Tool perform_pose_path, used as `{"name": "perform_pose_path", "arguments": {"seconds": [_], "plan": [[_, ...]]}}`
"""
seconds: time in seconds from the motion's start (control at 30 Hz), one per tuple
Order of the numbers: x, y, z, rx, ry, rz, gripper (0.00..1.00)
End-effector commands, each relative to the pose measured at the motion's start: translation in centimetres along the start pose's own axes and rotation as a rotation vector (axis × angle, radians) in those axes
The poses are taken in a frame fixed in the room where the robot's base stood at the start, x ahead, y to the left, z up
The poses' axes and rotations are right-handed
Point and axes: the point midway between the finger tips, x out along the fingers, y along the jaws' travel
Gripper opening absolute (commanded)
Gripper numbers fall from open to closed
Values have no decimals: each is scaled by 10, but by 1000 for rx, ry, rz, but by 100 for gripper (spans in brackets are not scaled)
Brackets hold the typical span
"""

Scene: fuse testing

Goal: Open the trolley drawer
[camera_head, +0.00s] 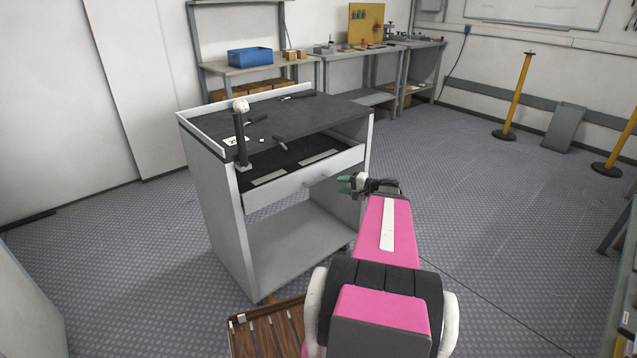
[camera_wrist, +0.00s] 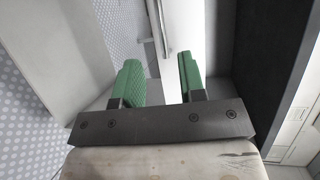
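The grey trolley (camera_head: 225,215) stands left of centre in the head view, with a dark top. Its drawer (camera_head: 340,162) is partly open, showing a dark interior with pale strips. A bar handle (camera_head: 322,181) is on the drawer's white front. My gripper (camera_head: 348,184) is just right of the handle in the head view. In the wrist view, my gripper (camera_wrist: 160,82) has its green fingers apart with nothing between them. The metal handle (camera_wrist: 159,28) shows beyond the fingertips, against the white drawer front (camera_wrist: 186,28).
The trolley top carries a dark upright post with a white ball (camera_head: 240,105), a small card and tools. A wooden tray (camera_head: 265,332) lies low in front. Workbenches with a blue bin (camera_head: 250,57) line the back wall. The floor to the right is clear up to yellow posts (camera_head: 516,95).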

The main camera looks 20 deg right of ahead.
Motion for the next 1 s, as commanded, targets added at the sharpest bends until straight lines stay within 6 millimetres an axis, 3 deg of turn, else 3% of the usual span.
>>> {"name": "perform_pose_path", "arguments": {"seconds": [0.6,1.0], "plan": [[92,-1,-1,-2,0,0,37],[103,-1,-1,-1,2,0,37]]}}
